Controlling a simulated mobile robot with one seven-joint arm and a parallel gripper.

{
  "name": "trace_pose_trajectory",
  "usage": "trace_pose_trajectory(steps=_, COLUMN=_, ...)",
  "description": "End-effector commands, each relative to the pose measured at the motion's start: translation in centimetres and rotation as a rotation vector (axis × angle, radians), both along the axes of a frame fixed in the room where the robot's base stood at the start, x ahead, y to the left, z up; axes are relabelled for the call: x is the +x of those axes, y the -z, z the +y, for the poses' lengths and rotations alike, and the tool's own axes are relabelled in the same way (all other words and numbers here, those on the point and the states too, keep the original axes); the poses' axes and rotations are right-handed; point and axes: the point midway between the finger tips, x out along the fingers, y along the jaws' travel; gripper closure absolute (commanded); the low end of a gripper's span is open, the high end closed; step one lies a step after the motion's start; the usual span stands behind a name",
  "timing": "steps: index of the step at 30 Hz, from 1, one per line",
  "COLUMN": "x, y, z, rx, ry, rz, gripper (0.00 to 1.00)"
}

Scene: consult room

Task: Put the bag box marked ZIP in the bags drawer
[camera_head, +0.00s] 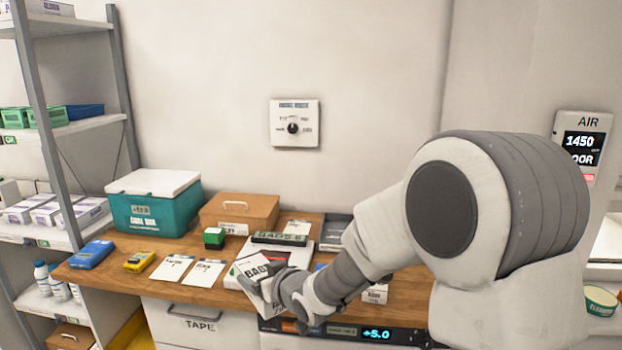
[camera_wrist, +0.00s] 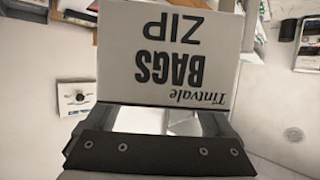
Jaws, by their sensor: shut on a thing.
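The bag box (camera_wrist: 165,55) fills the upper middle of the wrist view, with "Tintvale BAGS ZIP" upside down on its white face. My gripper (camera_wrist: 165,120) is shut on its near edge. In the head view the white box (camera_head: 254,270) is at my gripper (camera_head: 272,288), tilted, above the front of the wooden counter (camera_head: 130,262). Only part of its lettering shows there. A closed drawer (camera_head: 200,322) under the counter is marked TAPE. I see no drawer marked for bags; my arm hides part of the counter front.
A dark box marked BAGS (camera_head: 279,239) lies behind the held box. A teal box (camera_head: 152,212), a cardboard box (camera_head: 238,212), white cards (camera_head: 172,267) and a blue pack (camera_head: 91,254) occupy the counter. A display unit (camera_head: 380,334) is below its front.

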Motion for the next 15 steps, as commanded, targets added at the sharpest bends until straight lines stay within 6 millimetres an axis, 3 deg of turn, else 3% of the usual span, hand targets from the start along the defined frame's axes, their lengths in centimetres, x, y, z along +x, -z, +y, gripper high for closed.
trace_pose_trajectory(steps=8, x=0.6, y=5.6, z=-7.4, rx=-0.002, ry=0.182, rz=0.004, gripper=0.83)
trace_pose_trajectory(steps=15, x=-0.8, y=11.0, z=-17.8, rx=-0.004, ry=0.435, rz=0.004, gripper=0.83)
